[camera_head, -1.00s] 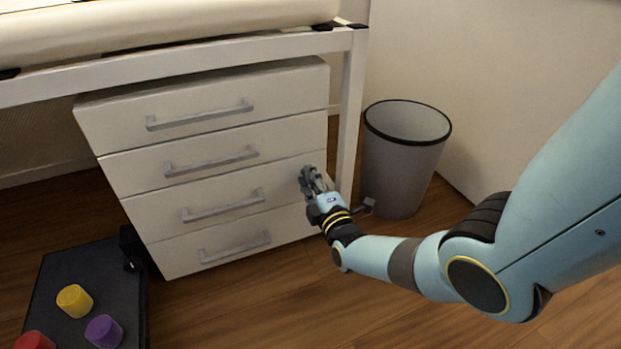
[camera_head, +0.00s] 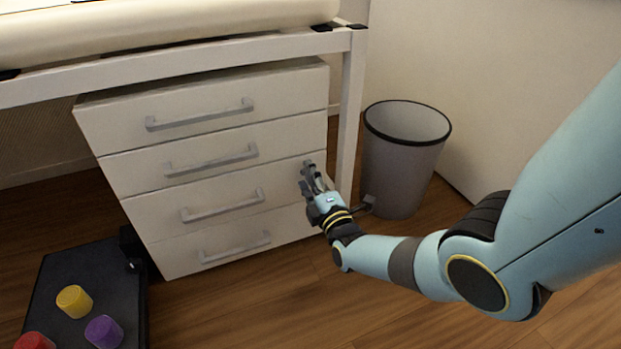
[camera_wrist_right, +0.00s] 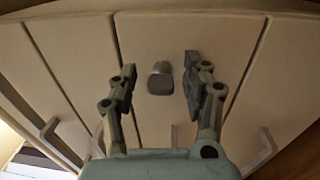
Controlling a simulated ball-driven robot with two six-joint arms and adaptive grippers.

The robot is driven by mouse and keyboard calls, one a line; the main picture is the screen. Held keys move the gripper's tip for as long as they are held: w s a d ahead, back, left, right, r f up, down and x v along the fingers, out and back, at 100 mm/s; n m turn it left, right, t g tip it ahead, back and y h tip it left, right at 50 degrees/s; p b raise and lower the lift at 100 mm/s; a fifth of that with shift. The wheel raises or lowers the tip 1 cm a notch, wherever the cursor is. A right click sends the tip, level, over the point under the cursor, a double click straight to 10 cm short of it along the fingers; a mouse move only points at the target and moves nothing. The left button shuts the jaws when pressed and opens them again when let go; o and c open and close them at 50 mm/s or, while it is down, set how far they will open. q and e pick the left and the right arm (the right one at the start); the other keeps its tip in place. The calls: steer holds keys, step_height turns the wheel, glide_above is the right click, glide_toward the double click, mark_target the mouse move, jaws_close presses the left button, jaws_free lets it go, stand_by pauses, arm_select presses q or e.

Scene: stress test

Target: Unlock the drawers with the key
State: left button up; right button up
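The white drawer unit (camera_head: 120,125) stands under the desk with several drawers, all looking closed. In the right wrist view, a small key with a dark grey head (camera_wrist_right: 159,84) sits at a drawer front (camera_wrist_right: 150,30), seemingly in the lock. My right gripper (camera_head: 310,171) is at the right edge of the unit, by the third drawer from the top. It also shows in the wrist view (camera_wrist_right: 160,65), open, with one finger on each side of the key and a gap to both. The key is hidden in the head view. My left gripper is out of view.
A grey waste bin (camera_head: 400,175) stands right of the unit, close behind my right wrist. A white desk leg (camera_head: 350,110) rises beside the gripper. A dark platform (camera_head: 55,270) with coloured blocks is at the lower left. The wooden floor (camera_head: 240,310) in front is clear.

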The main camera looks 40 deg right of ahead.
steer(key=shift+s, duration=0.2)
steer(key=r+v, duration=0.1)
steer(key=v, duration=1)
steer(key=shift+s+a+f, duration=0.2)
steer(key=shift+s+f, duration=0.05)
steer(key=shift+f, duration=0.3)
